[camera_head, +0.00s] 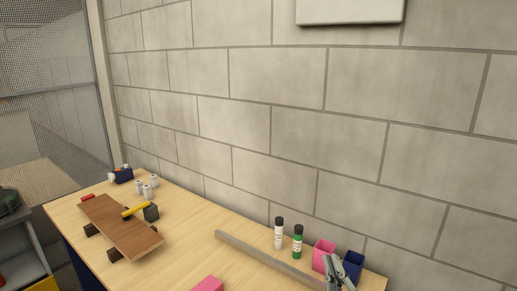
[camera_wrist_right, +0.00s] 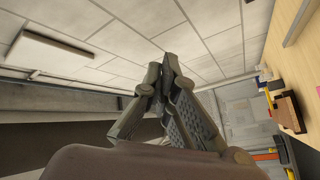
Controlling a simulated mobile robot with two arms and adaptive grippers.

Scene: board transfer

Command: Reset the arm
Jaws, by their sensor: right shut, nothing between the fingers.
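My right gripper (camera_head: 341,268) shows at the bottom right of the head view, in front of the pink and blue holders near the table's right end. In the right wrist view its fingers (camera_wrist_right: 166,62) meet at the tips, shut and empty. A brown wooden board (camera_head: 118,228) rests on dark blocks at the left end of the table. My left gripper is not in view.
The wooden table (camera_head: 190,225) stands against a block wall. On it are a yellow-handled mallet (camera_head: 137,209), a grey bar (camera_head: 262,257), a white bottle (camera_head: 278,236), a green bottle (camera_head: 297,243), a pink holder (camera_head: 322,252) and a blue holder (camera_head: 353,262).

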